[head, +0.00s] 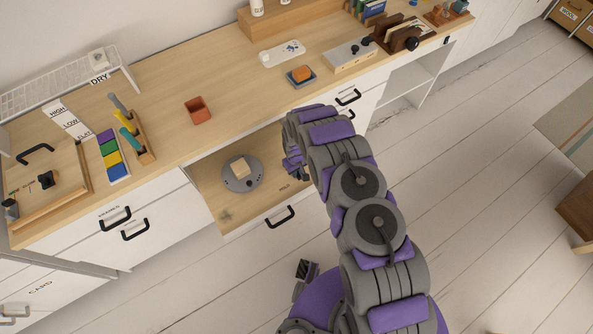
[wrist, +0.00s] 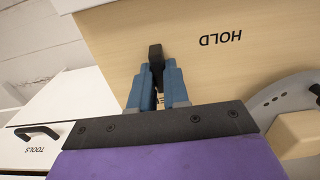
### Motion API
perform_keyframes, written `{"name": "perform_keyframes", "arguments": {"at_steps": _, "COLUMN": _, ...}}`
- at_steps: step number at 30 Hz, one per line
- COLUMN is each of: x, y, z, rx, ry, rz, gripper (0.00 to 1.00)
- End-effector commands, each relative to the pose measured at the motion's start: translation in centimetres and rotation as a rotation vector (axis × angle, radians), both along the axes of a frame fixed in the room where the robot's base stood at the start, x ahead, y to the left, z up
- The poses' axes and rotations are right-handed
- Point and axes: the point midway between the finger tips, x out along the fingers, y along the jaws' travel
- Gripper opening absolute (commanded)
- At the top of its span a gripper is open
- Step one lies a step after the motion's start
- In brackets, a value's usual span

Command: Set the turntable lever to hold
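The turntable (head: 229,183) is a grey disc with a pale block (head: 240,168) on it, in an open drawer (head: 222,213). Part of the disc shows at the right of the wrist view (wrist: 262,106). The black lever (wrist: 155,52) stands between my blue fingertips in the wrist view, with a finger close against each side. My gripper (wrist: 157,75) looks shut on it. The HOLD label (wrist: 220,38) is upside down, just right of the lever in the wrist view. In the head view, my gripper (head: 293,164) is at the drawer's right side and the lever is hidden.
The desk top (head: 235,135) lies behind and above the drawer, with a small red-brown box (head: 198,110) on it. A drawer marked TOOLS (wrist: 75,118) shows at the left of the wrist view. The floor (head: 480,220) right of my arm is clear.

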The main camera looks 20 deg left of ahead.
Motion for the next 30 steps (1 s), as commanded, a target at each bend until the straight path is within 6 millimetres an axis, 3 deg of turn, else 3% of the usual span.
{"name": "perform_keyframes", "arguments": {"at_steps": 4, "x": -0.09, "y": 0.00, "z": 0.00, "rx": 0.001, "ry": 0.002, "rz": 0.001, "gripper": 0.00}}
{"name": "perform_keyframes", "arguments": {"at_steps": 17, "x": -0.13, "y": 0.00, "z": 0.14, "rx": 0.002, "ry": 0.001, "rz": 0.033, "gripper": 0.00}}
{"name": "perform_keyframes", "arguments": {"at_steps": 30, "x": -0.47, "y": 0.02, "z": 0.34, "rx": 0.004, "ry": 0.002, "rz": 0.336, "gripper": 0.00}}
